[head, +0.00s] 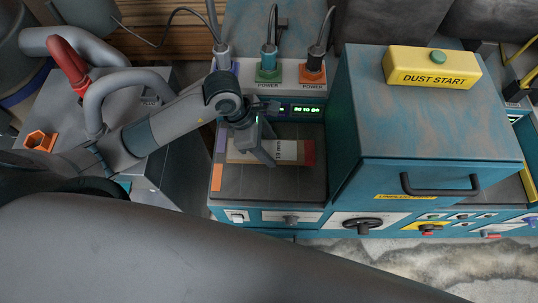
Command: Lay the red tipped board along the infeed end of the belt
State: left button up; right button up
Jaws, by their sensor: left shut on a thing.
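The red tipped board (288,151) is a short pale piece with a printed label, and its red end points right. It lies crosswise over the dark grey belt (265,185) of the teal machine, left of the big hood. I cannot tell whether it touches the belt. My left gripper (266,150) reaches in from the left above the board and is shut on it, its fingers hiding part of the middle. Orange and purple strips (217,178) mark the belt's left edge. My right gripper is not in view.
The teal hood (425,120) with a black handle stands close right of the belt. Behind the belt are a green-lit display (300,111) and several plugs with cables. A grey cabinet with hoses (100,100) stands left. The belt's near part is clear.

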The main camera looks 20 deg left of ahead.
pick_arm(q)
jog(key=shift+f, duration=0.2)
jog(key=shift+f+b, duration=1.15)
jog(key=shift+f, duration=0.7)
jog(key=shift+f, duration=0.15)
jog(key=o, duration=1.2)
jog(key=shift+a+r+p, duration=0.2)
jog(key=shift+r+p, duration=0.2)
jog(key=shift+r, duration=0.25)
jog(key=p+v, duration=0.5)
jog(key=v, duration=0.6)
